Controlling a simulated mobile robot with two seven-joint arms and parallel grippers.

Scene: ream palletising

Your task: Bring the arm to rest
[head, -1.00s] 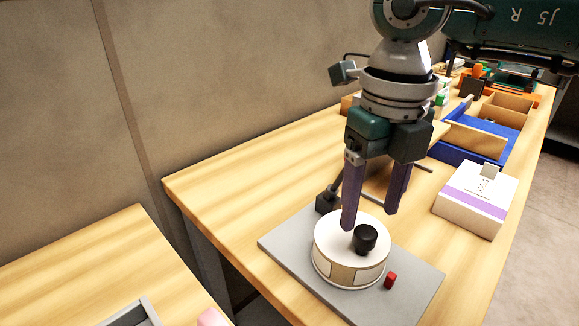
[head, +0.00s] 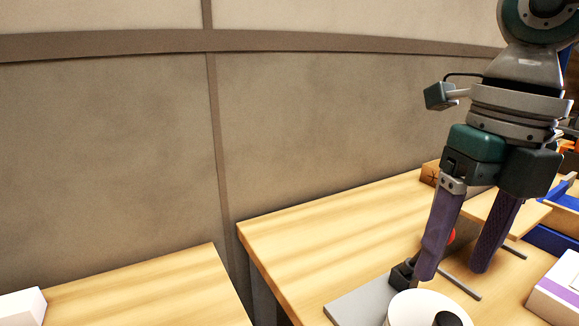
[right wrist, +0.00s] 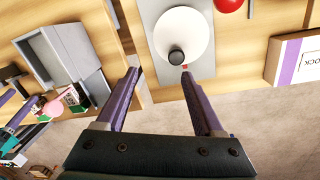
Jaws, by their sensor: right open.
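My right gripper (head: 452,272) hangs from the right arm at the right of the head view, pointing down. Its two purple fingers are apart with nothing between them. They are above and a little behind a round white unit (head: 405,309) with a black knob, cut off by the bottom edge. In the right wrist view, the fingertips of the right gripper (right wrist: 160,76) are apart and empty, and the white unit (right wrist: 190,28) with its black knob (right wrist: 176,57) lies beyond them.
The white unit stands on a grey plate (head: 352,304) on a wooden table (head: 300,250). A white box with a purple band (head: 560,290) and a blue tray (head: 553,240) are at the right. A second table (head: 150,290) stands left, across a gap. A wall runs behind.

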